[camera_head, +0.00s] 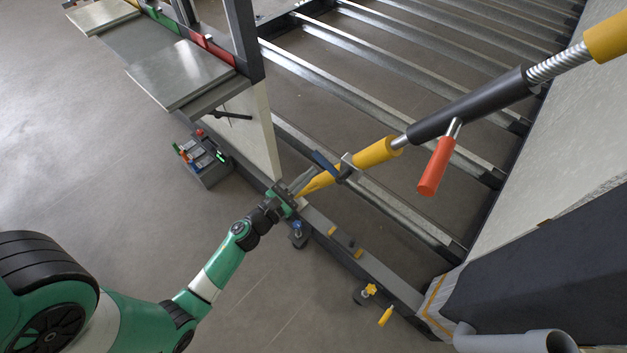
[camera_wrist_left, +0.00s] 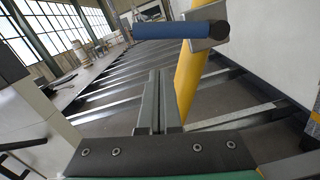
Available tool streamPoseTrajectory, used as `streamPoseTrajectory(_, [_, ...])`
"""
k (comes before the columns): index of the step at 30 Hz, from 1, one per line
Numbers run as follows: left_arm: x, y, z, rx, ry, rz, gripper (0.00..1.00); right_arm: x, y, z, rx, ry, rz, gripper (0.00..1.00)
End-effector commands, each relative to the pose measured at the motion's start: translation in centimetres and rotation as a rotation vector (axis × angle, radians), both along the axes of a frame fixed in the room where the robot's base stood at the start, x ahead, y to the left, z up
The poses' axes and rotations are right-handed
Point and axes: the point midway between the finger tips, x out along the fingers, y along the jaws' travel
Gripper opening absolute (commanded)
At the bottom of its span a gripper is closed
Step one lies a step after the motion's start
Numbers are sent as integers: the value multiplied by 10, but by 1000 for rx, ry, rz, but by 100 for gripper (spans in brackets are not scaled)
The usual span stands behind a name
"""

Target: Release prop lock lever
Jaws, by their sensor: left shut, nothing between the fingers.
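A diagonal prop (camera_head: 376,153) has yellow ends, a black middle sleeve and a red handle (camera_head: 436,166). Near its lower end is a grey bracket (camera_head: 346,169) with a dark blue lever (camera_head: 324,164) sticking out to the left. In the left wrist view, the blue lever (camera_wrist_left: 145,30) lies across the top, in front of the yellow tube (camera_wrist_left: 187,82). My left gripper (camera_head: 306,179) is shut and empty, just below and left of the lever, close to the prop's lower end. In the wrist view its fingers (camera_wrist_left: 160,80) point toward the lever with a gap between. My right gripper is not in view.
The frame's dark bottom rail (camera_head: 375,262) runs under the gripper, with metal cross-members (camera_head: 375,110) behind it. A pale panel (camera_head: 257,128) stands left of the gripper. A grey box with coloured controls (camera_head: 206,160) sits on the floor. The floor at left is open.

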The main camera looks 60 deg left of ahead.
Motion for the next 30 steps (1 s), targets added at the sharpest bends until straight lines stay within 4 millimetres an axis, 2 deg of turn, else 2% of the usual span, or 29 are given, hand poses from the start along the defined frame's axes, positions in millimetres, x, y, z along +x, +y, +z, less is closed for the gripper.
streamPoseTrajectory(1, [-6, -1, -14, -2, 3, 0, 0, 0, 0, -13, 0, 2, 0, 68])
streamPoseTrajectory(3, [-25, -8, -8, -3, 4, 1, 0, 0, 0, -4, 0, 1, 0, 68])
streamPoseTrajectory(6, [-49, -16, -9, -3, 3, 3, 0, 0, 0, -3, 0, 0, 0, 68])
streamPoseTrajectory(13, [-87, -28, -10, -2, 3, 4, 0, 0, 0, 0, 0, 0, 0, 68])
streamPoseTrajectory(18, [-95, -33, -10, 0, 1, -1, 0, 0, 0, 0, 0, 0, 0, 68])
streamPoseTrajectory(30, [-95, -33, -10, 0, 0, -1, 0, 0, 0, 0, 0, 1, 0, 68])
